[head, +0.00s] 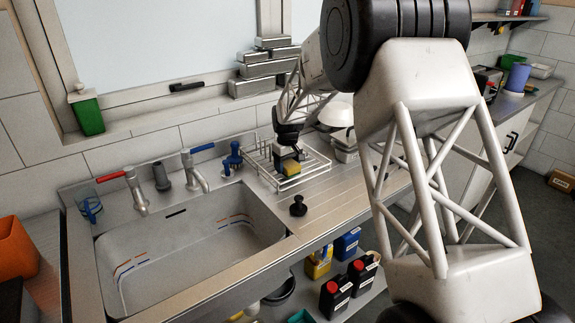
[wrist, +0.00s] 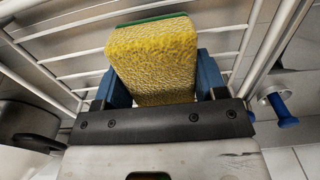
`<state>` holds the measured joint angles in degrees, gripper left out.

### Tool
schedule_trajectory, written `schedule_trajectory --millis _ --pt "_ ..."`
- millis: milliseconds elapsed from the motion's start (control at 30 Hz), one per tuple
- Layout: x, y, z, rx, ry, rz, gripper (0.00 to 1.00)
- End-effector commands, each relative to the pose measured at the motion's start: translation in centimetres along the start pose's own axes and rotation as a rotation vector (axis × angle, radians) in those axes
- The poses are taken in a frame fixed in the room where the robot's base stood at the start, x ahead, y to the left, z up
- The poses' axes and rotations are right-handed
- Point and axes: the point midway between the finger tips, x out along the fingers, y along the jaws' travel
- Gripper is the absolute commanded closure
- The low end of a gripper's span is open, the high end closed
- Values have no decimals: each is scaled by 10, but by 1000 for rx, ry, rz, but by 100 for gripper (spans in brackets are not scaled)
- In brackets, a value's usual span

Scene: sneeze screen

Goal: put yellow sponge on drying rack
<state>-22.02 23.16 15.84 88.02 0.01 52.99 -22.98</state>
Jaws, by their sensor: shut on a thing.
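The yellow sponge (wrist: 152,62) has a green side, seen along its top edge in the wrist view. My gripper (wrist: 163,85) is shut on it, with a blue finger on each side of it. In the head view the sponge (head: 291,169) is small and partly hidden by my gripper (head: 287,157). The drying rack (head: 315,164) is a white wire frame on the counter right of the sink. The sponge is within the rack's outline; I cannot tell whether it touches the wires. Rack wires (wrist: 75,57) show behind and beside the sponge in the wrist view.
The sink (head: 190,245) lies left of the rack. A black stopper (head: 298,206) stands on the counter in front. A white bowl (head: 336,115) and containers stand behind the rack at right. Blue-handled fittings (head: 232,158) stand at the rack's left.

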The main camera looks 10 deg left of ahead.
Motion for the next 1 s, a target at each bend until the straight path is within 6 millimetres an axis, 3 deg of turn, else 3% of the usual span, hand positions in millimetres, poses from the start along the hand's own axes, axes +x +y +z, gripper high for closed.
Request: schedule_trajectory --millis 233,267,400,767,1000 --pt "3 0 0 0 0 0 57" --pt "3 0 0 0 0 0 32" --pt "3 0 0 0 0 0 11" --pt "1 0 0 0 0 0 9" --pt "-14 0 0 0 2 1 9"
